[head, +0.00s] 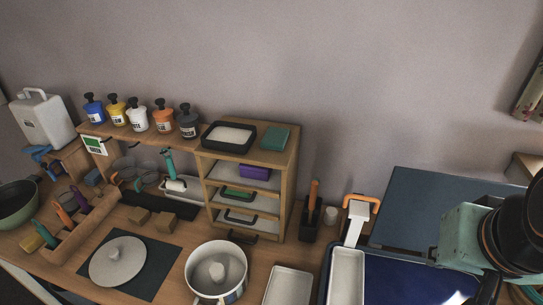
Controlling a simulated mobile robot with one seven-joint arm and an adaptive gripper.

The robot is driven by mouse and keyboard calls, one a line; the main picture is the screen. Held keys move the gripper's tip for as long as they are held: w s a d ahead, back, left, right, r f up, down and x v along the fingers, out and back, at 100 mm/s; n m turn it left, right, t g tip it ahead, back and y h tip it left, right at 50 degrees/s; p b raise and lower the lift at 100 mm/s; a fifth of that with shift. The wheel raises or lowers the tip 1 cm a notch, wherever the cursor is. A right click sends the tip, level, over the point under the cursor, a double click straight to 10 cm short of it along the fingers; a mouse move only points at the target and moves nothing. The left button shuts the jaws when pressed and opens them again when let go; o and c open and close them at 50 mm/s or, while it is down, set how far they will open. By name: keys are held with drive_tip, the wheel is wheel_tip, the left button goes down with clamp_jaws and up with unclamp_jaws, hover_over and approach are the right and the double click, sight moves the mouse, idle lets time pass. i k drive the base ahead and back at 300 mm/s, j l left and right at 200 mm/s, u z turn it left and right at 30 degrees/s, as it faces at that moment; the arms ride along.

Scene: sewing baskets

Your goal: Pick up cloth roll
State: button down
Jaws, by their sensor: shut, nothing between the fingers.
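I cannot tell for sure which thing is the cloth roll. A pale roller with a green handle (170,168) lies at a grey tray under the left shelf. Neither can be made out clearly as rolled cloth. My gripper's fingers are not in view. Dark rounded parts at the right edge hide part of the table there.
A wooden shelf unit (291,180) stands at the back with a black tray (228,137) on top. A white pot (216,262), a round lid (118,268) and a wooden rack (82,232) crowd the front. A dark blue board (420,205) lies at right.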

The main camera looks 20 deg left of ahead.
sight(218, 275)
drive_tip(key=k+u, duration=0.15)
drive_tip(key=u, duration=1.1)
drive_tip(key=j+u, duration=0.25)
drive_tip(key=i+j+z, duration=0.3)
drive_tip(key=j, duration=0.25)
drive_tip(key=j+z, duration=0.5)
drive_tip(key=i+j, duration=0.15)
drive_tip(key=i, duration=0.15)
drive_tip(key=j+z, duration=0.1)
drive_tip(key=z, duration=0.25)
